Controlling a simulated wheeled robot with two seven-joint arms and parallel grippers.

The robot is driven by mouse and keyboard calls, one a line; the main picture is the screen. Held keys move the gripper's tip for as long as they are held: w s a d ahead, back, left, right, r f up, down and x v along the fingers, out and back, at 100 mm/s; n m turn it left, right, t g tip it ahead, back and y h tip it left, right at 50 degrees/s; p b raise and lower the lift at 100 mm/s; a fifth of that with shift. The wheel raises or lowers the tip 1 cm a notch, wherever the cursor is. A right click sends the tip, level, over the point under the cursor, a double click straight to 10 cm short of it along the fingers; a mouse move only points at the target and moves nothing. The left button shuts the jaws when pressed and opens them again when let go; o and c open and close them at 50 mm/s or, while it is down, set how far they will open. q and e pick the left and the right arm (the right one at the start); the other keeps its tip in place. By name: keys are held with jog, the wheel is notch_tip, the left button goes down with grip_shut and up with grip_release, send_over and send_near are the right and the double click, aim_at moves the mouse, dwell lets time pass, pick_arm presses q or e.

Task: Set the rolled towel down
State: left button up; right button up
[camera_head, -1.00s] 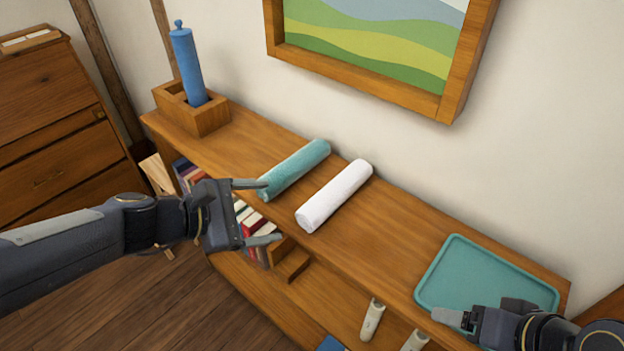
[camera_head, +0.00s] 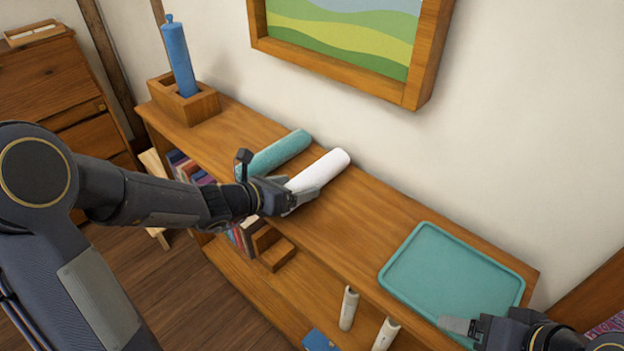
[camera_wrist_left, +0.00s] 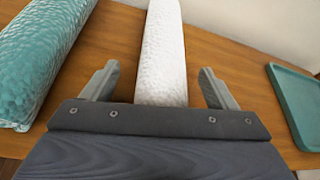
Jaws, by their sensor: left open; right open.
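Two rolled towels lie side by side on the shelf top. The white rolled towel (camera_head: 323,171) is on the right and the teal rolled towel (camera_head: 275,153) on the left. My left gripper (camera_head: 298,197) is open at the near end of the white towel. In the left wrist view, the white towel (camera_wrist_left: 164,55) runs between its two spread fingers (camera_wrist_left: 160,85), with gaps on both sides. The teal towel (camera_wrist_left: 38,60) lies outside the left finger there. My right gripper (camera_head: 460,328) is open and empty by the tray's near edge; its fingers are partly cut off from clear view.
A teal tray (camera_head: 400,262) lies at the right of the wooden shelf top (camera_head: 350,222). A wooden holder (camera_head: 190,108) with a blue cylinder (camera_head: 178,58) stands at the far left. Bare shelf top lies between the white towel and the tray. Books and white handles show below.

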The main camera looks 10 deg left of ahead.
pick_arm(q)
jog(key=shift+w+d, duration=0.1)
jog(key=shift+w, duration=0.05)
jog(key=c, duration=1.1)
